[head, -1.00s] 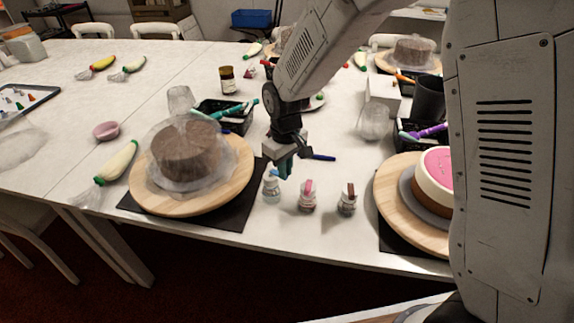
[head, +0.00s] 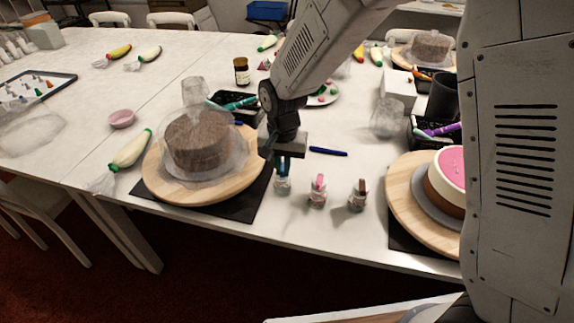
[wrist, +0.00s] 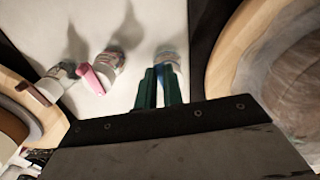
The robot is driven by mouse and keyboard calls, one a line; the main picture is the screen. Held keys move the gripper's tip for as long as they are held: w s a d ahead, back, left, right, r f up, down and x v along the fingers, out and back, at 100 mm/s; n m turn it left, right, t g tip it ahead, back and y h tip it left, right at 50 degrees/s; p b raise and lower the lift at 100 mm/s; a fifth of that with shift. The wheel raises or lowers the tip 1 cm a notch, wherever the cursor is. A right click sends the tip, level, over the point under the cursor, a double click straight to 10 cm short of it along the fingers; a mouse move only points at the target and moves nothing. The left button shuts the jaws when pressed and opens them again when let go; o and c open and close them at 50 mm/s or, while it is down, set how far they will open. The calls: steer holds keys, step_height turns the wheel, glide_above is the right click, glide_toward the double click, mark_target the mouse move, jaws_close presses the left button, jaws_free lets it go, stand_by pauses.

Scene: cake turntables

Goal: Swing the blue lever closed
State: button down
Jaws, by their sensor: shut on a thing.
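A small clear jar with a blue lever (wrist: 160,70) stands near the table's front edge; the jar (head: 282,184) shows below my gripper in the head view. My gripper (head: 283,166) points down over it. In the wrist view its two green fingers (wrist: 159,82) are close together with the blue lever between them, shut on it. The fingers hide much of the lever, so its exact angle is hard to tell.
A pink-lever jar (head: 318,192) and a brown-lever jar (head: 358,196) stand just right. Wooden turntables flank the jars, the left one (head: 160,187) with a wrapped brown cake, the right one (head: 402,190) with a pink-topped cake. A blue pen (head: 328,151) lies behind.

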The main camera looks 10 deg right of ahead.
steer(key=shift+w+a+m, duration=0.1)
steer(key=shift+a+m, duration=0.15)
steer(key=shift+m, duration=0.4)
steer(key=shift+a+m, duration=0.25)
steer(key=shift+m, duration=0.4)
steer(key=c, duration=1.5)
jaws_free()
step_height(320, 180, up, 8)
steer(key=shift+f, duration=0.15)
